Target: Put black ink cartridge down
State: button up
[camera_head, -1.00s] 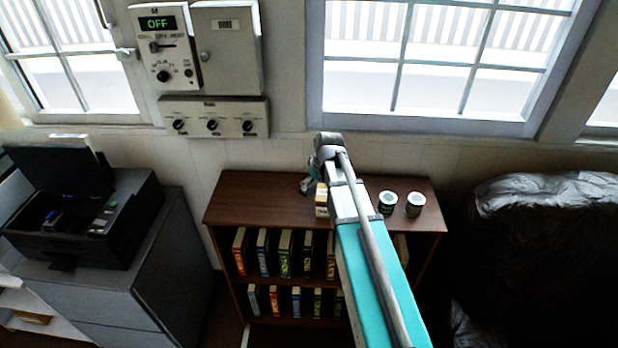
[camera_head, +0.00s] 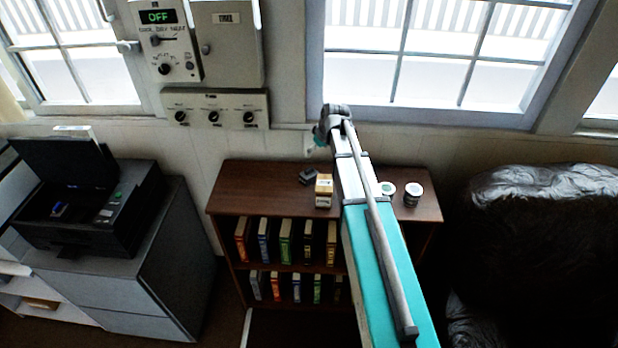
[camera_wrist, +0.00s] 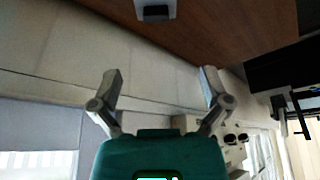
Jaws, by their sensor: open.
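The black ink cartridge (camera_head: 308,176) lies on the brown top of the bookcase (camera_head: 250,185), left of a small tan box (camera_head: 324,190). A small dark and grey object at the top edge of the wrist view (camera_wrist: 155,12) looks like the same cartridge. My gripper (camera_wrist: 160,82) is open, with its two fingers spread and nothing between them. In the head view my gripper (camera_head: 320,136) is above the rear of the bookcase top, apart from the cartridge. The fingers are small and partly hidden there.
Two small round cans (camera_head: 412,194) stand right of my arm on the bookcase top. A black printer (camera_head: 80,200) with its lid open sits on a grey cabinet at left. Control boxes (camera_head: 215,108) and windows are on the wall behind. A dark covered bulk (camera_head: 545,250) stands at right.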

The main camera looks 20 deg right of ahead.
aim_at(309, 168)
jog(key=shift+b+x, duration=3.6)
jog(key=shift+x, duration=0.45)
jog(key=b+x, duration=0.3)
jog(key=shift+d, duration=0.3)
jog(key=shift+b+x, duration=0.9)
jog(key=shift+x, duration=0.25)
grip_shut()
jog(key=shift+r, duration=0.1)
